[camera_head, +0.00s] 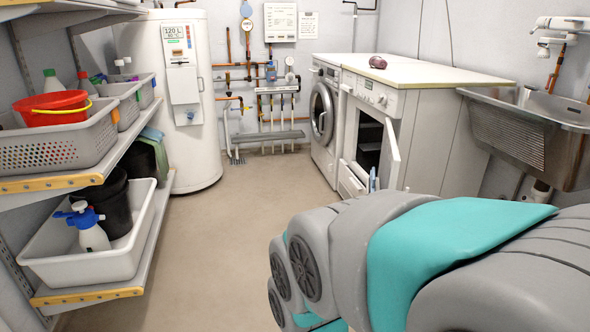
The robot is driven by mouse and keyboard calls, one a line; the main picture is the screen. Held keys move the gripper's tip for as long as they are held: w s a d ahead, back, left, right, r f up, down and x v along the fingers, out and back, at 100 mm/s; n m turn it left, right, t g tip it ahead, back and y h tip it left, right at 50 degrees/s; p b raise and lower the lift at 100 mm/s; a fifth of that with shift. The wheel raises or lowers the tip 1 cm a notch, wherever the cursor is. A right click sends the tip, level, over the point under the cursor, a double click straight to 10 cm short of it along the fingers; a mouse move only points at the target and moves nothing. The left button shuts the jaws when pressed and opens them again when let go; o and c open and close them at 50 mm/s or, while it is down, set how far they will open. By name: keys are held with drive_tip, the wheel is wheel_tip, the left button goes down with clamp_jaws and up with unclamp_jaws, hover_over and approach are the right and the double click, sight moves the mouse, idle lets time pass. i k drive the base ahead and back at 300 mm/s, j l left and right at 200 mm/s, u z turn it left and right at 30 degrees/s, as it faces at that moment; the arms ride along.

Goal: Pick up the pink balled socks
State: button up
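A small rounded dark-pink bundle (378,62), which looks like the balled socks, lies on the white worktop (430,74) over the machines, near its back left part. It is small in the picture, so its folds cannot be made out. My arm fills the lower right of the head view, in grey and teal. My gripper at its end is not visible, so I cannot see what it holds or how it stands relative to the bundle.
A front-loading washer (325,115) stands beside a second white machine with its door (388,152) open into the room. A steel basin (525,130) is at right. Shelves with a grey basket (60,148) and white tub (120,262) line the left. The middle floor (235,225) is clear.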

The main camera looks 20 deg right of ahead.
sight(379, 63)
drive_tip(key=l+z, duration=0.15)
drive_tip(key=l, duration=0.65)
drive_tip(key=i+l+z, duration=0.1)
drive_tip(key=l, duration=0.65)
drive_tip(key=i+l+z, duration=0.15)
drive_tip(key=l, duration=0.6)
drive_tip(key=i+j, duration=0.9)
drive_tip(key=i, duration=0.15)
drive_tip(key=i+j+z, duration=0.2)
drive_tip(key=i+j, duration=0.3)
drive_tip(key=i+j+z, duration=0.15)
drive_tip(key=i+j, duration=0.35)
drive_tip(key=i+j+z, duration=0.2)
drive_tip(key=i+j, duration=0.3)
drive_tip(key=j, duration=0.25)
